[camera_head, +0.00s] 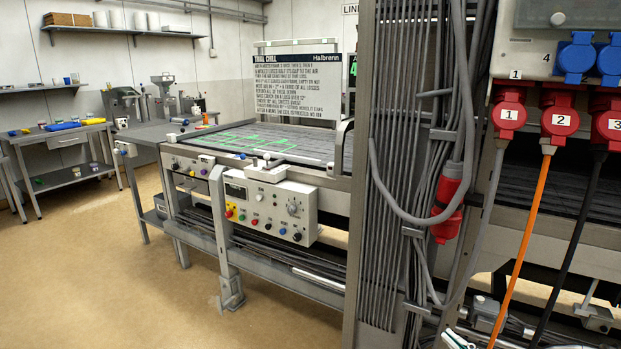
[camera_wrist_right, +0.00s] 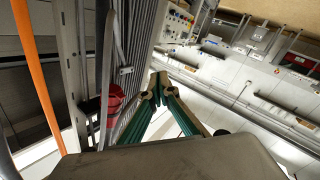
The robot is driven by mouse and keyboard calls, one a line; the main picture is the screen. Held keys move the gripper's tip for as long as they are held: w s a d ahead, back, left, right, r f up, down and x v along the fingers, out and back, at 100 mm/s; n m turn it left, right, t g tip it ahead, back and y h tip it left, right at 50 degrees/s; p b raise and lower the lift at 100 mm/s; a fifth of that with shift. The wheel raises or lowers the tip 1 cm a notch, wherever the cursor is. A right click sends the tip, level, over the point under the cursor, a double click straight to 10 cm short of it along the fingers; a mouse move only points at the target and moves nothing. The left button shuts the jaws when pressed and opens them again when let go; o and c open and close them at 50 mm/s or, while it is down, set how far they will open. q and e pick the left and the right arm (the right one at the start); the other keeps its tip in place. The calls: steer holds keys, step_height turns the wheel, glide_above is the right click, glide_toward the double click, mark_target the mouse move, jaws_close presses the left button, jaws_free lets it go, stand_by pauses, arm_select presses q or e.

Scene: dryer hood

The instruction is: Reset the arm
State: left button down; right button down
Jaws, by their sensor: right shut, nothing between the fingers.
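My right gripper (camera_head: 457,340) shows only in part at the bottom edge of the head view, low in front of the cable column. In the right wrist view its two green and tan fingers (camera_wrist_right: 157,88) meet at their tips, shut and empty. They touch nothing that I can see. My left gripper is in neither view.
A cable column (camera_head: 395,180) with a red connector (camera_head: 448,205) stands close ahead. Red numbered plugs (camera_head: 508,115) with an orange cable (camera_head: 524,235) hang at the right. The floor (camera_head: 90,270) at left is clear.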

steer(key=s+a+f+m+g+h, duration=0.1)
steer(key=s+a+f+m+g, duration=0.1)
steer(key=s+f, duration=0.5)
steer(key=s+a+f+m+g+h, duration=0.2)
steer(key=s+a+f, duration=0.3)
steer(key=s+f, duration=0.3)
steer(key=s+a+f+m+g+h+p, duration=0.1)
steer(key=s+a+f+m+h, duration=0.1)
steer(key=s+a+f, duration=0.2)
steer(key=s+f, duration=0.3)
steer(key=s, duration=0.1)
steer(key=shift+s+a+f+g, duration=0.25)
steer(key=shift+g, duration=0.15)
